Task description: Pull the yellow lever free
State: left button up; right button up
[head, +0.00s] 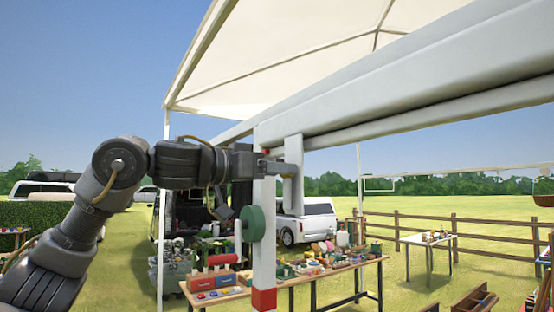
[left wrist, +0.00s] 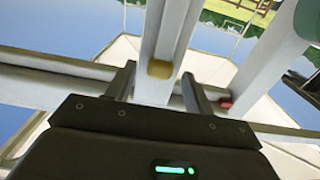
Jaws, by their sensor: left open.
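My left gripper (head: 277,167) is raised beside the white canopy post (head: 264,262), with its fingers close to a short white upright piece (head: 293,150). In the left wrist view, my left gripper (left wrist: 160,88) is open, with one finger on each side of a white bar (left wrist: 165,30). A small yellow patch (left wrist: 160,69) shows on that bar between the fingers; I take it as part of the yellow lever. I cannot tell whether the fingers touch it. No yellow lever is clear in the head view. My right gripper is not in view.
A thick white beam (head: 400,85) runs from the post to the upper right under the canopy (head: 280,55). A loaded table (head: 330,272) stands behind. Open grass lies right.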

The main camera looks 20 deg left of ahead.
pick_arm(q)
jog(key=shift+w+d, duration=0.25)
jog(key=shift+w, duration=0.05)
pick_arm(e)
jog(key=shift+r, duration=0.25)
pick_arm(q)
jog(key=shift+c, duration=0.2)
